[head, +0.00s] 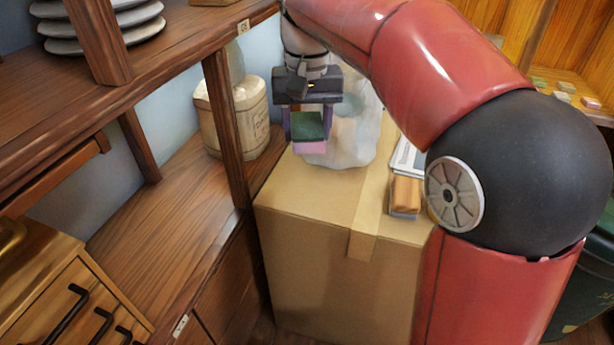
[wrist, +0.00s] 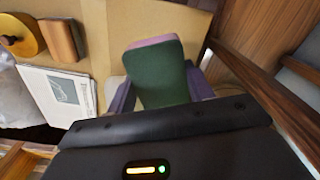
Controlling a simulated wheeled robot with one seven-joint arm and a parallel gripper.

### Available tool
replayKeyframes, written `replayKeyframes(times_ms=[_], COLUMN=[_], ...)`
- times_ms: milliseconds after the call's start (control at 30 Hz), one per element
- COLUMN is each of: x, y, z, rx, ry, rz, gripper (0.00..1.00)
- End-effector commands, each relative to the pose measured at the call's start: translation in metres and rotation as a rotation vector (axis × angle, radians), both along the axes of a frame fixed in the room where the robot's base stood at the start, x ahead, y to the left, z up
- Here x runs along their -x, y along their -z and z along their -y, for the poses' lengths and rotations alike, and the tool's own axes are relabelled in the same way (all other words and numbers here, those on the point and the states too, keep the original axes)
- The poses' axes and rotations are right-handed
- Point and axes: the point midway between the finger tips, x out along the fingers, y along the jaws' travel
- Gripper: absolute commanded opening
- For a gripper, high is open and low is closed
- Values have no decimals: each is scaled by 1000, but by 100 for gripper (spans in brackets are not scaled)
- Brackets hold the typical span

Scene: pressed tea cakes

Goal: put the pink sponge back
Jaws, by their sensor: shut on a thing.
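The pink sponge (head: 309,147) shows a pink lower layer under a dark green upper one. My gripper (head: 308,132) points down with its two purple fingers shut on the sponge's sides, over the far left part of the cardboard box (head: 315,205). In the wrist view the sponge (wrist: 157,75) fills the space between the fingers (wrist: 160,88), green face toward me and a pink edge at its far end. I cannot tell how much gap lies between the sponge and the box top.
A pale translucent bag (head: 352,135) stands close behind and right of my gripper. A wooden block (head: 405,194) and a white booklet (wrist: 58,95) lie on the box's right side. A wooden shelf (head: 165,215) with a pale tub (head: 243,120) stands left; its post (head: 228,130) is near.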

Motion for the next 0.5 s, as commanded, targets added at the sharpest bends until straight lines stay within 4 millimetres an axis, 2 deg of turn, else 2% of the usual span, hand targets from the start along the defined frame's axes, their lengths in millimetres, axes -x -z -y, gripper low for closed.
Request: replayKeyframes(times_ms=[33, 200, 300, 500], x=[1, 1, 0, 0], y=[17, 58, 73, 90], z=[1, 0, 0, 0], rx=[1, 1, 0, 1], ry=[0, 0, 0, 0], rz=[-4, -3, -1, -2], gripper=[33, 33, 33, 33])
